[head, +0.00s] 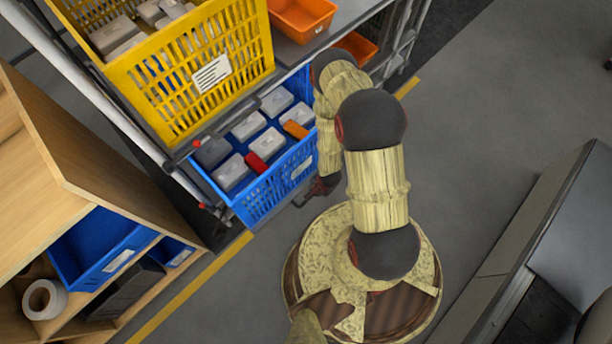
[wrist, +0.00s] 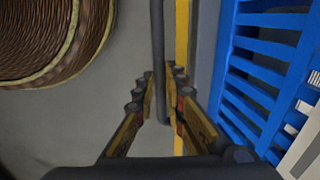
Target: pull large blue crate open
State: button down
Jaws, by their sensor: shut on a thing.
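The large blue crate (head: 262,200) sits on the lower level of the rack, partly out from under the yellow crate. It holds grey boxes, a red piece and an orange piece. Its slatted blue wall (wrist: 262,73) fills the right of the wrist view. My gripper (head: 311,196) is low in front of the crate's front face. In the wrist view its fingers (wrist: 171,80) close around a dark upright handle bar (wrist: 158,55) beside the crate wall. Where the bar joins the crate is hidden.
A yellow crate (head: 205,75) with grey boxes stands above. A wooden shelf (head: 75,180) with a smaller blue bin (head: 100,250) is at left. Grey conveyor-like equipment (head: 560,240) stands at right. Grey floor (head: 480,130) is free between.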

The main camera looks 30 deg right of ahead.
jog(key=s+d, duration=0.2)
jog(key=s, duration=0.4)
dwell(0.3)
jog(key=c, duration=2)
grip_release()
jog(key=shift+o, duration=0.8)
jog(key=shift+r, duration=0.1)
notch_tip(320, 180, up, 12)
jog(key=s, duration=0.2)
jog(key=shift+s+d+f, duration=0.15)
jog(key=shift+d+f, duration=0.1)
jog(key=shift+d, duration=0.1)
